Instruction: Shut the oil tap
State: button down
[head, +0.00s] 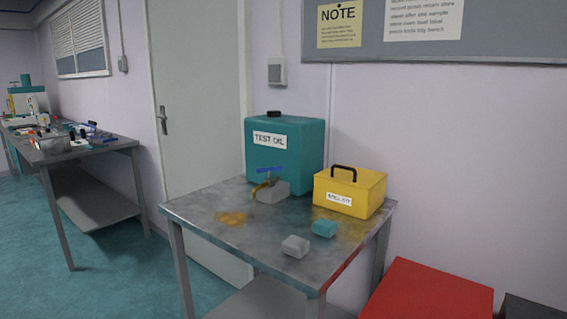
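A teal drum labelled "TEST OIL" (306,150) stands at the back of the metal table. The oil tap (270,170) is at the lower front of the drum, with a blue lever handle that lies roughly crosswise and a brass-coloured spout (257,188) to its left. I cannot tell from this view whether oil is running from the spout. An orange-brown oil puddle (231,218) lies on the table to the left of the tap. A grey block (273,193) sits below the tap, close to the spout. My gripper is not in view.
On the metal table (190,207) are a yellow spill-kit box (349,188) with a black handle, a grey block (295,246) and a teal block (324,228). A red box (430,292) stands at the lower right. A cluttered bench (62,157) is at far left; floor between is clear.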

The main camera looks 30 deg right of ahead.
aim_at(280, 168)
jog(key=i+j+z, duration=0.6)
jog(key=i, duration=0.2)
